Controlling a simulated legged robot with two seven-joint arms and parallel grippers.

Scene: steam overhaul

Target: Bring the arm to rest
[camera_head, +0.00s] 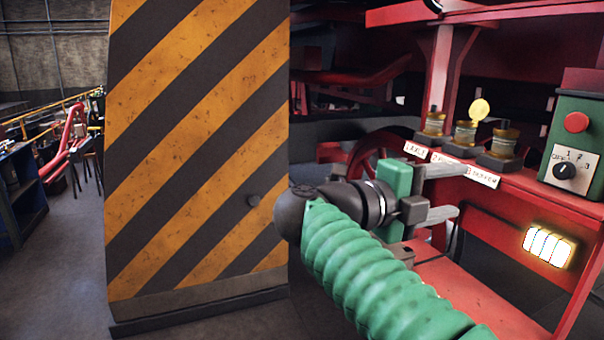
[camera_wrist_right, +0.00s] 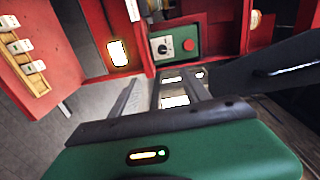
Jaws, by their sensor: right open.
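My right arm, with a ribbed green sleeve, comes in from the lower right of the head view. Its right gripper (camera_head: 458,192) points right, its two grey fingers apart with nothing between them. It is in front of the red machine frame (camera_head: 535,200), left of the green control box (camera_head: 590,130). The right wrist view also shows the open gripper (camera_wrist_right: 163,82) with empty space between its fingers. In that view, the control box (camera_wrist_right: 176,46) with its dial and red button lies beyond the fingertips. My left gripper is not in view.
Several brass cups (camera_head: 465,133) stand on the red ledge behind the gripper, one with a raised yellow lid. A lit lamp (camera_head: 548,248) is on the red frame's front. A striped pillar (camera_head: 195,150) stands close on the left. Floor (camera_head: 70,270) is open farther left.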

